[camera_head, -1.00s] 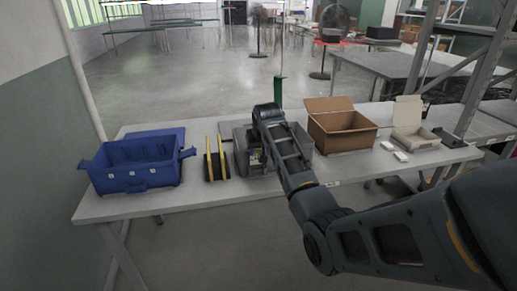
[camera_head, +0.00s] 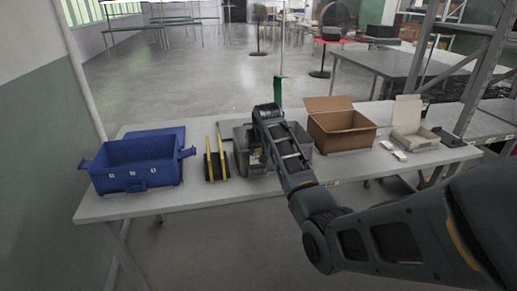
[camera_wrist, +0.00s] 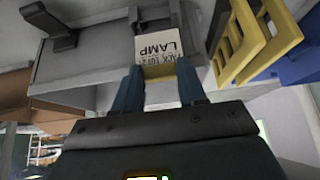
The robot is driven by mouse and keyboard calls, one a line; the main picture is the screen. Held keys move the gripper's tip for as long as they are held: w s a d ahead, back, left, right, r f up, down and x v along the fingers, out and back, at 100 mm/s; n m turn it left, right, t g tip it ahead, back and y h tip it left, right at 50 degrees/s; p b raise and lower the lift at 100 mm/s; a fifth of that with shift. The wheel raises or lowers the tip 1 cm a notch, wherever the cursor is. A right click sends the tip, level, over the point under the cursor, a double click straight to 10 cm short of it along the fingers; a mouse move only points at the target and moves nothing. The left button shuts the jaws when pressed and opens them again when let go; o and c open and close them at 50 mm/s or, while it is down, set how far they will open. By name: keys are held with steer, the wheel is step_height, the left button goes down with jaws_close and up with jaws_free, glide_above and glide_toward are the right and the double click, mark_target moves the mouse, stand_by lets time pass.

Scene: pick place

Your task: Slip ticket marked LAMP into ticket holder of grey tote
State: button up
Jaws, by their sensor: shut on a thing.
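The grey tote (camera_head: 243,135) stands on the table, partly hidden behind my arm. In the wrist view its grey wall (camera_wrist: 85,62) fills the area beyond my fingers. The LAMP ticket (camera_wrist: 158,46), a pale card with dark print and a yellow band at the finger end, is upside down in that view. My gripper (camera_wrist: 158,84) is shut on the ticket at its yellow band. The ticket is up against the tote's wall. I cannot tell whether its far edge is inside the holder, whose outline is not clear.
A yellow-and-black rack (camera_head: 216,162) stands just left of the tote, and a blue tote (camera_head: 137,178) farther left. An open cardboard box (camera_head: 342,140) is close on the right, then a small open carton (camera_head: 415,138) and white blocks. The table's front strip is clear.

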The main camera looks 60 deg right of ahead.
steer(key=shift+f+b, duration=0.7)
steer(key=shift+f, duration=1.6)
stand_by(1.8)
steer(key=o, duration=1.1)
steer(key=shift+c, duration=0.6)
step_height(320, 180, up, 8)
steer(key=p, duration=0.5)
stand_by(0.3)
steer(key=shift+a, duration=0.1)
stand_by(0.6)
